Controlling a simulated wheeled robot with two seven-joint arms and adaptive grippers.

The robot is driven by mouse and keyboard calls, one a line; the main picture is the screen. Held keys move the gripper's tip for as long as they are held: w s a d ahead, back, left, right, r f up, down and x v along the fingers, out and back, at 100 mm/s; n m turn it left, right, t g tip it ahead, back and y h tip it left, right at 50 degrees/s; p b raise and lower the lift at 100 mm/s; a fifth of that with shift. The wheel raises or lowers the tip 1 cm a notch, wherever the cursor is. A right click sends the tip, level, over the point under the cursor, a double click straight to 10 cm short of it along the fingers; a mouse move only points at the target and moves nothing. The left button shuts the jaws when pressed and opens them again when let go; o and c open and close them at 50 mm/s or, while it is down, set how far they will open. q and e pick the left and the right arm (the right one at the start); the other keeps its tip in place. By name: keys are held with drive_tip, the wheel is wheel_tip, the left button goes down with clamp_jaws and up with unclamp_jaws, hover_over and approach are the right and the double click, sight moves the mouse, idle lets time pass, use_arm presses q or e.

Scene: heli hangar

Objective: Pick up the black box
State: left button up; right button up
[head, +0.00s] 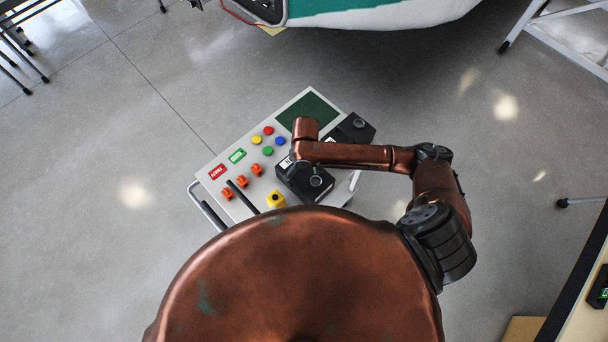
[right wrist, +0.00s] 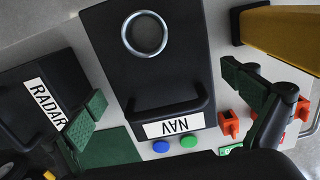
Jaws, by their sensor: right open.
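A black box labelled NAV (right wrist: 158,75), with a metal ring on top and a handle bar, fills the middle of the right wrist view. In the head view this box (head: 312,185) lies on the cart top, partly under my right arm. A second black box, labelled RADAR (right wrist: 30,95), is at the left of the wrist view; in the head view it (head: 352,130) sits at the cart's right corner. My right gripper (right wrist: 168,100) is open above the NAV box, its green-padded fingers on either side of the handle. It appears empty. My left gripper is out of view.
The light cart top (head: 222,160) also carries coloured buttons (head: 268,151), orange pieces (head: 243,181), a yellow block (head: 276,199) and a dark green panel (head: 307,111). A helicopter (head: 370,12) stands behind. The floor left of the cart is clear.

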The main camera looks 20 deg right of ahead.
sight(305, 172)
drive_tip(key=f, duration=0.3)
drive_tip(key=shift+w+f, duration=0.25)
drive_tip(key=shift+f, duration=0.1)
drive_tip(key=shift+s+f, duration=0.1)
drive_tip(key=shift+f, duration=0.7)
drive_tip(key=c, duration=1.7)
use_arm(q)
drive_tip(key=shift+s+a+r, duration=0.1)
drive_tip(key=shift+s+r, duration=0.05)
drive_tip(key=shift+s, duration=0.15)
use_arm(e)
drive_tip(key=shift+r, duration=0.1)
drive_tip(key=shift+c, duration=0.3)
